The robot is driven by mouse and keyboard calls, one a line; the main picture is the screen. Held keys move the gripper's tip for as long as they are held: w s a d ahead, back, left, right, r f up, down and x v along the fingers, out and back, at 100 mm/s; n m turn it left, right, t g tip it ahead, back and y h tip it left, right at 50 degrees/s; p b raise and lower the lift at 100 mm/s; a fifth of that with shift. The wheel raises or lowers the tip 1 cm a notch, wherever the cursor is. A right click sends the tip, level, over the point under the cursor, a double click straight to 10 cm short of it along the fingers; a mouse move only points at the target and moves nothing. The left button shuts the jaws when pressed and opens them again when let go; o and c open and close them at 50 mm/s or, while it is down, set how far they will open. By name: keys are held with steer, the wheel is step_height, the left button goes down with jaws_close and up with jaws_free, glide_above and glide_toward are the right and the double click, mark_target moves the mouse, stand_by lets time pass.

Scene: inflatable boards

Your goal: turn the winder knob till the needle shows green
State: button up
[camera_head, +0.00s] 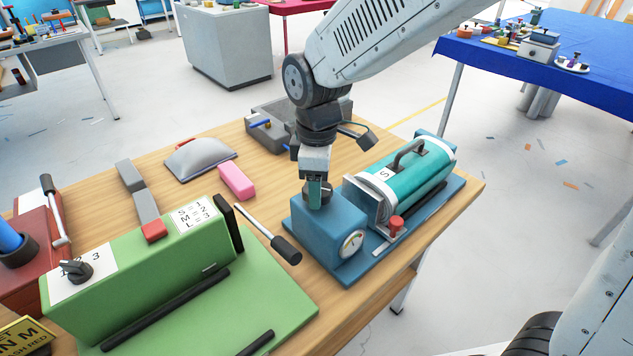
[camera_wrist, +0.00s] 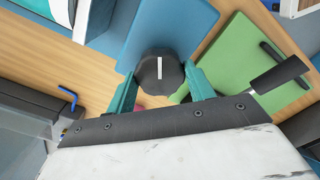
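The winder is a blue box (camera_head: 330,225) on a blue base, with a dark round knob (camera_head: 318,194) on top. In the wrist view the knob (camera_wrist: 160,72) shows a white line running nearly up and down the picture. My gripper (camera_head: 316,190) points straight down over the box. Its teal fingers (camera_wrist: 160,85) stand on both sides of the knob and appear to touch its rim. A round white dial (camera_head: 351,243) is on the front face of the box; its needle and colours are too small to read.
A teal cylinder (camera_head: 412,172) with a dark handle lies right of the box, with a red knob (camera_head: 396,224) in front. A green machine (camera_head: 140,262) with a black-gripped lever (camera_head: 286,250) stands close on the left. A pink block (camera_head: 237,181) and grey hump (camera_head: 200,158) lie behind.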

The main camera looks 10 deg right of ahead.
steer(key=shift+m, duration=0.5)
steer(key=m, duration=0.6)
steer(key=shift+m, duration=0.3)
steer(key=m, duration=0.3)
steer(key=shift+m, duration=2.1)
steer(key=shift+w, duration=0.1)
steer(key=o, duration=1)
